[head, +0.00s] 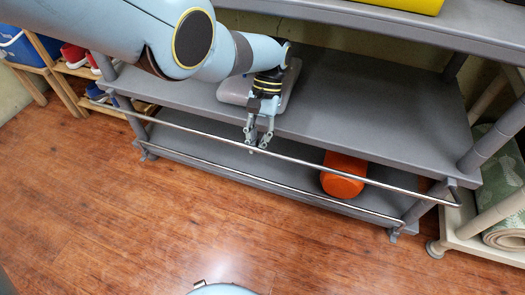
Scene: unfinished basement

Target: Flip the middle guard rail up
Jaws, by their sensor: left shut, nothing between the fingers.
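The middle guard rail (330,165) is a thin metal bar running along the front of the grey middle shelf (390,110). It sits out from the shelf's front edge and low against it, with its right end bent back at the shelf post. My left gripper (257,148) points down at the middle of this rail. Its fingertips are at the bar, and whether they touch it is hard to tell. The gripper is shut with nothing held. My right gripper is not in view.
A lower rail (290,190) fronts the bottom shelf, where an orange cylinder (343,176) lies. A grey flat object (233,92) is on the middle shelf behind my gripper. A yellow object (405,4) is on the top shelf. The wooden floor (130,220) in front is clear.

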